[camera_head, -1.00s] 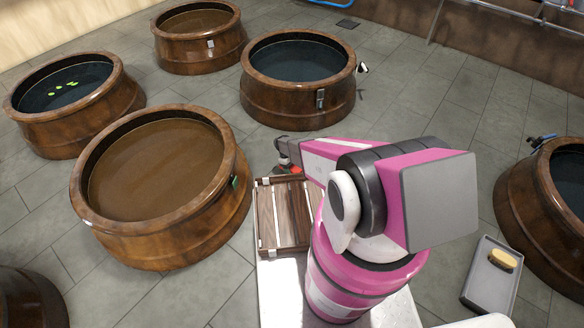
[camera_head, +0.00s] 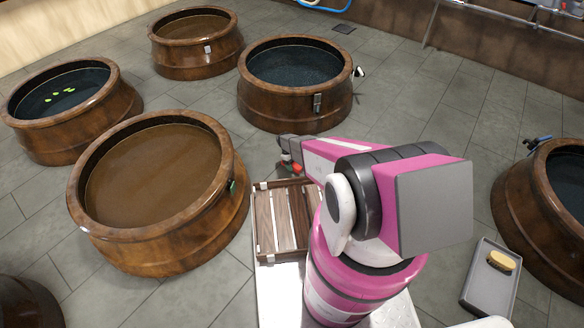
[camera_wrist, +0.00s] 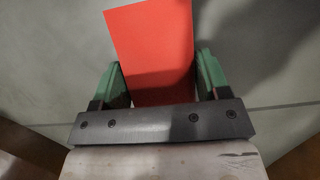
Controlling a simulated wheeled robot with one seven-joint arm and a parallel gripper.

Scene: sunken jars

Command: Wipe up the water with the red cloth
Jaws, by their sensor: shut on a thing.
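My gripper (camera_wrist: 158,78) has green fingers on either side of the red cloth (camera_wrist: 152,45) in the wrist view and is shut on it. The cloth looks flat and stands out past the fingertips, over grey floor. In the head view, my gripper (camera_head: 287,156) is small and partly hidden by my arm, and a bit of the red cloth (camera_head: 296,168) shows beside it, past the far end of the wooden crate. I cannot make out the water on the floor; a dark patch in the wrist view may be shadow.
A wide brown-filled jar (camera_head: 215,240) stands left of the slatted crate (camera_head: 264,222). A dark-filled jar (camera_head: 290,108) stands beyond my gripper, another (camera_head: 540,225) at the right. A grey tray (camera_head: 478,290) holds a sponge (camera_head: 501,261). Tiled floor (camera_head: 410,100) is open between the jars.

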